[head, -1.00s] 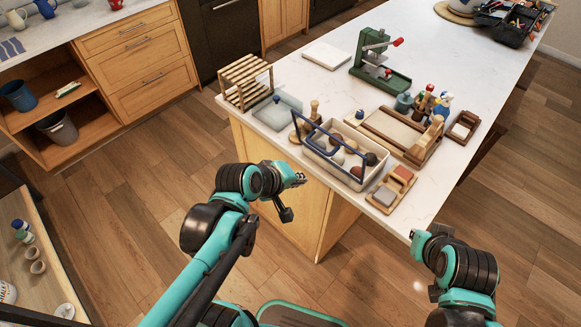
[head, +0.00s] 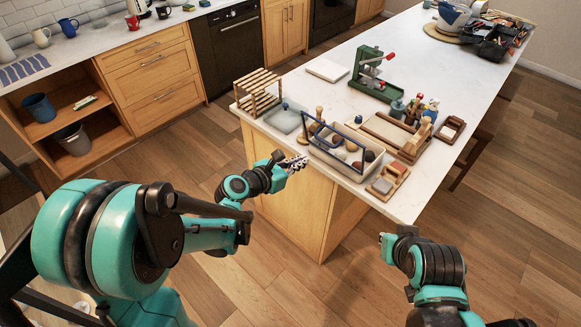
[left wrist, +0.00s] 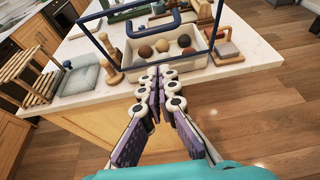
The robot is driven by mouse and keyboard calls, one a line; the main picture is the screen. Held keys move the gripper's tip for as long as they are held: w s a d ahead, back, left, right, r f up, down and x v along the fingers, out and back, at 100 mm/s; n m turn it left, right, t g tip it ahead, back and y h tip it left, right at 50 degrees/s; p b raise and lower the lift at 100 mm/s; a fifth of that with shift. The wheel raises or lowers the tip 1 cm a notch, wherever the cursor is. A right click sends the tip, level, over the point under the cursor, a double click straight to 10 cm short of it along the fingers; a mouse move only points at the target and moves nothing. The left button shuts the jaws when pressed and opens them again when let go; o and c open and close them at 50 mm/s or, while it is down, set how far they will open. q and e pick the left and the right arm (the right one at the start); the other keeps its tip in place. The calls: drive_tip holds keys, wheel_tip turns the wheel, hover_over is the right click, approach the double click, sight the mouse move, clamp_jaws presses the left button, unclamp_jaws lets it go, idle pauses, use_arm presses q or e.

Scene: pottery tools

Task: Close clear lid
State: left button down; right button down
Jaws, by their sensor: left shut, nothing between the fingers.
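A pale, see-through flat piece with a blue knob (head: 283,121) lies at the left front corner of the counter, beside the wooden rack; it looks like the clear lid, but whether it is open is unclear. It also shows at the left of the left wrist view (left wrist: 84,79). My left gripper (head: 298,162) is shut and empty at the counter's front edge, right of and nearer than the clear piece. In the left wrist view its closed fingers (left wrist: 160,72) point at the cream caddy's front. My right arm shows at lower right, but its fingers do not show.
A cream caddy (left wrist: 194,61) with a blue handle and several balls stands just ahead of my left fingers. A slatted wooden rack (head: 257,93) is at the left. A green press (head: 375,72) and wooden tools crowd the counter (head: 430,75).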

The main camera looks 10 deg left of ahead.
use_arm(q)
drive_tip(key=w+d, duration=0.4)
drive_tip(key=w, duration=0.1)
drive_tip(key=shift+w+r, duration=0.25)
drive_tip(key=shift+w, duration=0.05)
